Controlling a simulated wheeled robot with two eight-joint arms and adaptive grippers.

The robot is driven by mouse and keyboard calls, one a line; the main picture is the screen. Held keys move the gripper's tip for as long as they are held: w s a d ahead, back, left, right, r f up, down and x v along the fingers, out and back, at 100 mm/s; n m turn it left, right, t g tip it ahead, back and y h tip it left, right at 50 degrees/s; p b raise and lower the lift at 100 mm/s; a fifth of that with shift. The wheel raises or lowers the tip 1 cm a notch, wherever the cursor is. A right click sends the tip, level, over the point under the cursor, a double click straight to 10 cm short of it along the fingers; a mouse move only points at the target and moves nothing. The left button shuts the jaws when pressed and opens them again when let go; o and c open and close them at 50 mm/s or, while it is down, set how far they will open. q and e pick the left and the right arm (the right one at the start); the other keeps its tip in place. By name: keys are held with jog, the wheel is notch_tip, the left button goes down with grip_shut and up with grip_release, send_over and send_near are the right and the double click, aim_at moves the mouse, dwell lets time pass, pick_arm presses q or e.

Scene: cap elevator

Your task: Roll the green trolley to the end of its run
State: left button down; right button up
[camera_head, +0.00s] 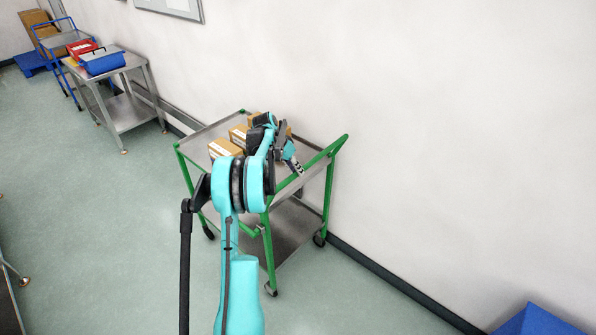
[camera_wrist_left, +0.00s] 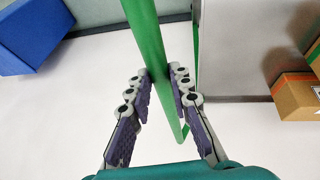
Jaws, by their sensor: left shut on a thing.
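The green trolley (camera_head: 328,190) stands by the white wall in the head view, with green tube legs, grey metal shelves and black casters. My left arm reaches over its near side. My left gripper (camera_head: 293,164) is at the trolley's green handle bar, partly hidden by my arm. In the left wrist view, the left gripper (camera_wrist_left: 161,82) has its fingers on both sides of the green handle bar (camera_wrist_left: 148,30) and is shut on it. My right gripper is not in view.
Cardboard boxes (camera_head: 225,148) sit on the trolley's top shelf. A steel table (camera_head: 128,110) with red and blue bins stands farther back along the wall. A blue object (camera_head: 540,322) is at the bottom right. Open green floor (camera_head: 90,220) lies left of the trolley.

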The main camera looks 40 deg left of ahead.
pick_arm(q)
jog(key=c, duration=1.4)
grip_release()
jog(key=shift+o, duration=0.2)
jog(key=v, duration=1.2)
